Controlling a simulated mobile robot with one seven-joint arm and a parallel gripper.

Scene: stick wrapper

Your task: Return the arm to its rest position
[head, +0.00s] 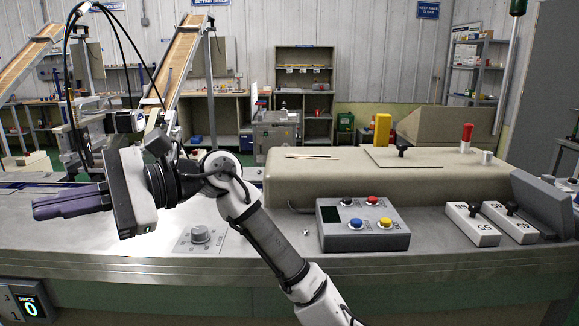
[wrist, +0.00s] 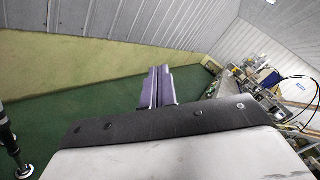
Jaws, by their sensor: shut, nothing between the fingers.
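My gripper (head: 40,208) shows at the left of the head view, with its purple-grey fingers pointing left. The fingers are together and hold nothing. My white and grey arm (head: 275,245) reaches up from the bottom centre and bends left above the metal counter. In the wrist view the shut fingers (wrist: 157,87) stand out past the dark edge of the gripper body, with green floor and a pale wall behind them. Nothing touches the fingers in either view.
A grey button box (head: 352,241) with red, blue and yellow buttons sits right of my arm. A beige machine cover (head: 330,183) lies behind it. White blocks (head: 472,224) stand at the right.

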